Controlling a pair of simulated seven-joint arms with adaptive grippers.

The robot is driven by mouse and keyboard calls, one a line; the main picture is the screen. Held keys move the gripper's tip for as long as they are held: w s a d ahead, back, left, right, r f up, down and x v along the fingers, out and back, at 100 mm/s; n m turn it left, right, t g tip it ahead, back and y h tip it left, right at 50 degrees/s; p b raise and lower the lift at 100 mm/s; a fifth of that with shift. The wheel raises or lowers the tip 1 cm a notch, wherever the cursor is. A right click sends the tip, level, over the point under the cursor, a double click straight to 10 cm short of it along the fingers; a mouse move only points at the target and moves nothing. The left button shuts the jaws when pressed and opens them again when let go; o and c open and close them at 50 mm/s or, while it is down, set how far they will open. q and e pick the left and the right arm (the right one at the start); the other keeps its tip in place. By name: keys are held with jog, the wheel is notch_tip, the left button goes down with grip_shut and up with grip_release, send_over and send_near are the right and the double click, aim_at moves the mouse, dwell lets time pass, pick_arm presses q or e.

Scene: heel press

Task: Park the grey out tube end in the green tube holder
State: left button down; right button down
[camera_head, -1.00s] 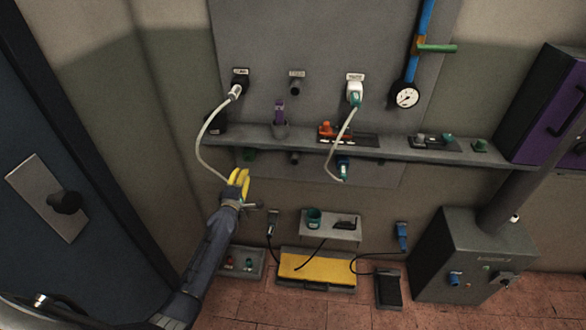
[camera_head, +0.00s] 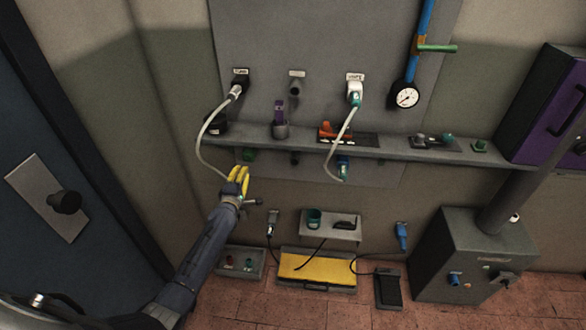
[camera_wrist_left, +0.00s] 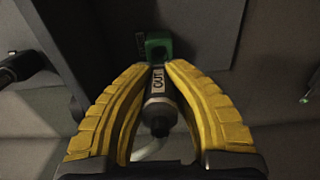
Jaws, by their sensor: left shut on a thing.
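My left gripper (camera_head: 240,172) has yellow fingers and is just below the wall shelf. In the left wrist view its fingers (camera_wrist_left: 158,68) are shut on the grey tube end (camera_wrist_left: 160,103), a cylinder with a pale printed label. The pale tube (camera_head: 202,147) loops from the left wall port down to the gripper. The green tube holder (camera_head: 248,155) is under the shelf, just above the fingertips. In the left wrist view the green holder (camera_wrist_left: 158,46) lies straight beyond the fingertips. I cannot tell whether the tube end touches it. My right gripper is out of view.
The shelf (camera_head: 390,152) juts out above the gripper and carries a purple-handled item (camera_head: 280,118) and orange parts. A second pale tube (camera_head: 341,140) hangs to the right. A small lower shelf (camera_head: 330,232) and yellow pedal (camera_head: 317,267) are below right.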

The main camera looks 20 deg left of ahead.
aim_at(249, 156)
pick_arm(q)
jog(key=shift+w+a, duration=0.2)
jog(key=shift+w, duration=0.65)
jog(key=shift+w+a, duration=0.15)
jog(key=shift+w, duration=0.65)
jog(key=shift+w+a, duration=0.15)
jog(key=shift+w, duration=0.6)
jog(key=shift+w+a, duration=0.1)
jog(key=shift+w, duration=0.65)
dwell(1.1)
jog(key=c, duration=1.4)
grip_release()
jog(key=shift+s+d, duration=0.1)
jog(key=s, duration=0.3)
jog(key=s+d, duration=0.1)
jog(key=s, duration=0.3)
jog(key=shift+s+d, duration=0.15)
jog(key=shift+d, duration=0.05)
jog(key=shift+s, duration=0.75)
jog(key=s, duration=0.3)
jog(key=shift+d, duration=0.2)
